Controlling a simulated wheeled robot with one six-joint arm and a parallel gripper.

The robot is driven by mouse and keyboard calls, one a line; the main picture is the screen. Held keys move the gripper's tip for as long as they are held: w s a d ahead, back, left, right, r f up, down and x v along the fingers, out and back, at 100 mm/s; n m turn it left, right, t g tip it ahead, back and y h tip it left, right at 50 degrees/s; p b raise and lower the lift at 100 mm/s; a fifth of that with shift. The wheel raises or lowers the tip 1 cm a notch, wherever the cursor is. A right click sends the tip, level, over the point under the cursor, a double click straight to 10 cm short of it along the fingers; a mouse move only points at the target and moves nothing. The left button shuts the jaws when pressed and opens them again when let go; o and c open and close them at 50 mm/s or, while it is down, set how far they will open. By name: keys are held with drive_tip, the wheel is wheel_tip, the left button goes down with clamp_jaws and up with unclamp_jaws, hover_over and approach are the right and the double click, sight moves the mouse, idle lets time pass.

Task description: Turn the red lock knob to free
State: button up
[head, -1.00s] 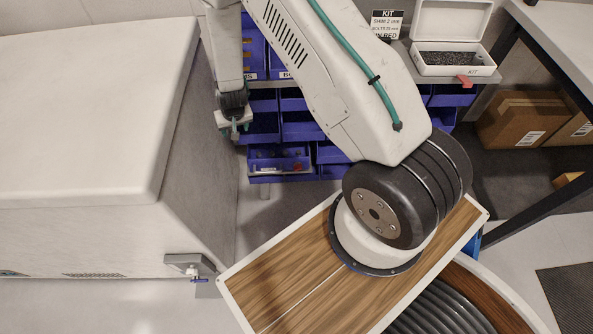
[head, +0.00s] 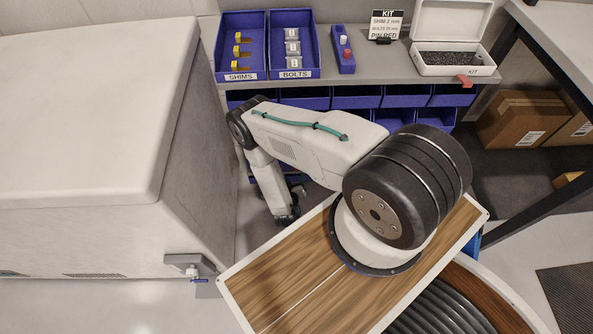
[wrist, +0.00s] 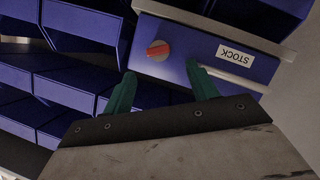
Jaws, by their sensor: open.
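The red lock knob (wrist: 158,50) is on the front of a blue drawer (wrist: 185,60) labelled STOCK in the wrist view. It shows a red bar on a round base; the bar tilts slightly, near level in that picture. My gripper (wrist: 161,82) is open, with its two green fingers apart and nothing between them. The knob lies just beyond the fingertips, nearer the left finger, and appears untouched. In the head view my gripper (head: 285,216) hangs low in front of the blue bins, and my arm hides the knob there.
A grey shelf holds a SHIMS tray (head: 240,45), a BOLTS tray (head: 293,45), a blue block (head: 343,50) with white and red tops, and a white kit box (head: 452,58). Blue bins (head: 355,97) fill the space below. A large white cabinet (head: 100,120) stands close at left.

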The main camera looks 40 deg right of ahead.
sight(297, 169)
drive_tip(key=x, duration=0.7)
drive_tip(key=shift+w+d, duration=0.15)
drive_tip(key=shift+d, duration=0.15)
drive_tip(key=shift+a, duration=0.1)
drive_tip(key=c, duration=1)
